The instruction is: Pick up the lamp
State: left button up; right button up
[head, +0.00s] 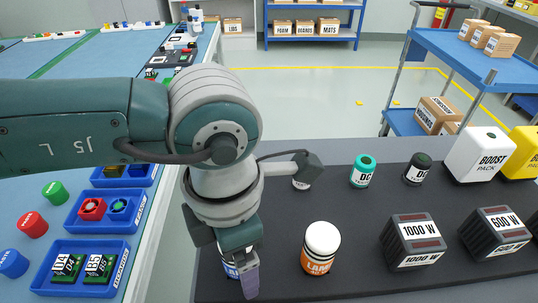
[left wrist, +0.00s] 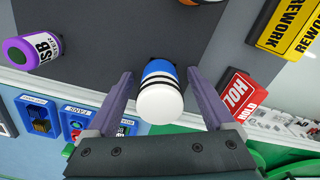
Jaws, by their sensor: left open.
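An orange cylinder with a white cap (head: 321,247) stands upright on the dark mat, right of my left gripper. Its label starts with "LA"; the last letters are hard to read. My left gripper (head: 243,272) points down at the mat's near left. In the left wrist view my left gripper (left wrist: 158,104) is open, its fingers on either side of a blue cylinder with a white cap (left wrist: 160,95), which shows a gap to each finger. In the head view the gripper mostly hides this cylinder. An orange edge shows at the top of the wrist view (left wrist: 200,2).
Dark mat (head: 285,215) also holds a green DC bottle (head: 362,172), a black bottle (head: 418,170), 1000 W (head: 412,241) and 600 W (head: 495,233) blocks, and a white BOOST pack (head: 478,154). Blue trays (head: 128,255) lie left. A purple USB cylinder (left wrist: 32,50) shows in the wrist view.

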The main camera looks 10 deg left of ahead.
pick_arm(q)
grip_shut()
dwell(0.8)
